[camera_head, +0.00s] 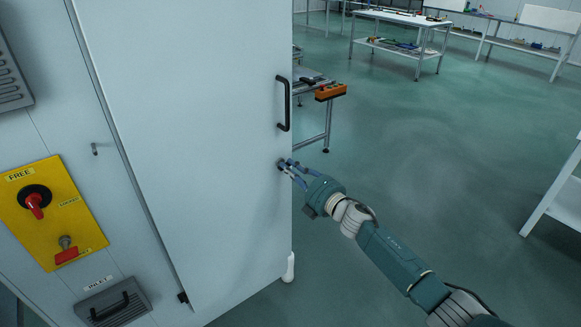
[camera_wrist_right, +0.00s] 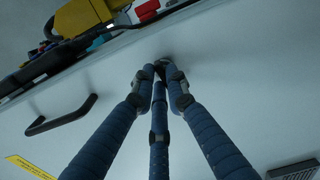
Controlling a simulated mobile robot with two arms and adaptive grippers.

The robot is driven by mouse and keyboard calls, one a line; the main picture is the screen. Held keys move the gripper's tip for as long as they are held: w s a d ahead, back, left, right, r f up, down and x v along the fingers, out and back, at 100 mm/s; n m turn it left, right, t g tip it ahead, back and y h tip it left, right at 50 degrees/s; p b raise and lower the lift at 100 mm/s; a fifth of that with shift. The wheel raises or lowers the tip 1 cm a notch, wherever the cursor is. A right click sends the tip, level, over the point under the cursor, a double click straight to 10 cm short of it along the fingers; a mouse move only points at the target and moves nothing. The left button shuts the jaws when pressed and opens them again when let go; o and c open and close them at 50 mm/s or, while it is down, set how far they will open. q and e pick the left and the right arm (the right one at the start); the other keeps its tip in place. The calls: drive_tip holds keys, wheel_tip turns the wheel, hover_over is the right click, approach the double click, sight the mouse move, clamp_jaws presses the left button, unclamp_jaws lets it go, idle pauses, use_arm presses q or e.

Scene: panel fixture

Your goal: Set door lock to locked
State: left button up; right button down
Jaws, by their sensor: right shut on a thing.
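The tall pale door (camera_head: 200,120) fills the left middle of the head view. A yellow plate (camera_head: 68,228) left of the door carries a red rotary switch (camera_head: 36,203) and the label FREE. My left gripper is out of view.
The black handle (camera_wrist_right: 62,116) stands out from the door close to my right fingers. A side table (camera_head: 316,137) with an orange button box (camera_head: 330,91) stands behind the door's edge. Open green floor (camera_head: 430,160) lies to the right, with a white bench (camera_head: 560,195) at the far right.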

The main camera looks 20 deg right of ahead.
drive_tip(key=shift+f+m, duration=0.1)
drive_tip(key=shift+m, duration=0.5)
drive_tip(key=c, duration=1.7)
unclamp_jaws()
drive_tip(key=shift+c, duration=0.2)
drive_tip(key=v, duration=1.2)
